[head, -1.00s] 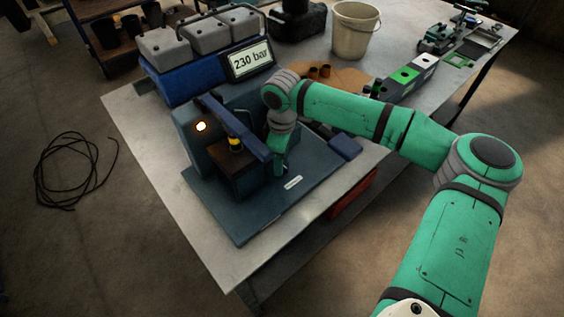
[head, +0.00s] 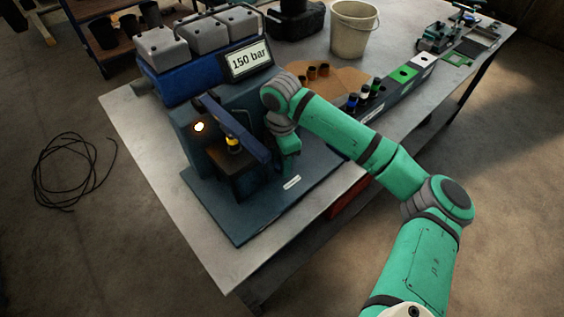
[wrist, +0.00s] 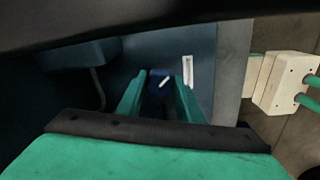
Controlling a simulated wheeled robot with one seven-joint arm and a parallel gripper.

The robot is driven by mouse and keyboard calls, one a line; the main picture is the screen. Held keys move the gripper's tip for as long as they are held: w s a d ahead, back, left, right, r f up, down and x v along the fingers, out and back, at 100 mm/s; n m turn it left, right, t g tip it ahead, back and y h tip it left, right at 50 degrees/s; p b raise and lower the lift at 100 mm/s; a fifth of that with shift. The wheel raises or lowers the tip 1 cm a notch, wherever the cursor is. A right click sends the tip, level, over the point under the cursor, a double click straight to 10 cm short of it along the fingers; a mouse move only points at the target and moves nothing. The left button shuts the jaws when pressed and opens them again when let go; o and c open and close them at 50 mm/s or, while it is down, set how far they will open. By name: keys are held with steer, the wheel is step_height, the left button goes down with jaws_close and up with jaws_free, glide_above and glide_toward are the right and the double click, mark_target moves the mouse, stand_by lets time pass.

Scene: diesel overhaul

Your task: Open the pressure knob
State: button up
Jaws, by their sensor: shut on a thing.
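The pressure knob (wrist: 163,81) shows in the wrist view as a small dark blue piece with a white mark, between my fingers. My gripper (wrist: 160,92) is shut on it, one green finger on each side. In the head view my gripper (head: 286,170) points down at the base of the blue test stand (head: 222,209), right of its dark block. The knob is hidden there by my gripper. The display (head: 249,60) behind the stand reads 150 bar.
A blue lever arm (head: 238,128) slants close left of my gripper. A bucket (head: 353,30), grey containers (head: 162,45) and a long tray (head: 392,83) stand behind. The bench's front left strip is clear.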

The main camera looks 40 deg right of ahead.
steer(key=n, duration=0.5)
steer(key=shift+w+a+n, duration=0.1)
steer(key=shift+a+n, duration=0.15)
steer(key=shift+n, duration=0.05)
steer(key=shift+a+n, duration=0.1)
steer(key=shift+n, duration=0.5)
steer(key=shift+r+n, duration=0.1)
steer(key=shift+n, duration=0.7)
steer(key=shift+d, duration=0.2)
steer(key=o, duration=1)
steer(key=shift+r, duration=5.4)
